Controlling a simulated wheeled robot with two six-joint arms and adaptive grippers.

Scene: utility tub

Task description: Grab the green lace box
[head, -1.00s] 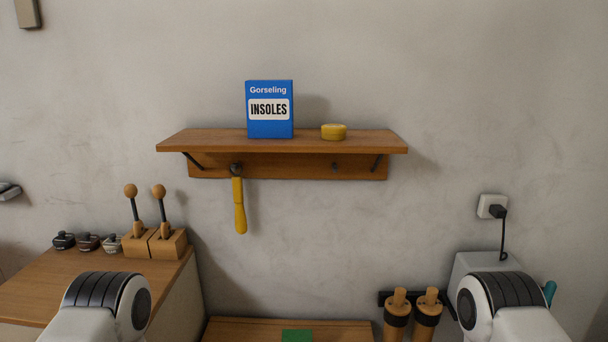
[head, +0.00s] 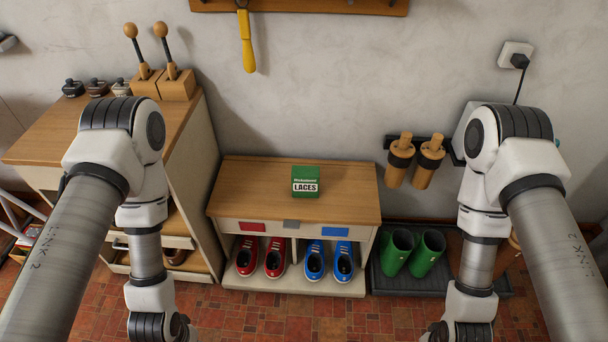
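The green lace box (head: 305,176) stands on the wooden top of a low bench (head: 237,183), right of its middle. It has a white label reading LACES. Nothing touches it except the bench top. My two arms come in from the left and right lower sides, both bent downward, well apart from the box. Both grippers are out of the picture below the bottom edge.
Red shoes (head: 260,257) and blue shoes (head: 329,262) sit in the bench's lower compartments. Green boots (head: 412,252) stand on a dark tray (head: 387,281) at right. A taller wooden cabinet (head: 76,138) is at left. A wall shelf (head: 330,5) hangs above. The bench top around the box is clear.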

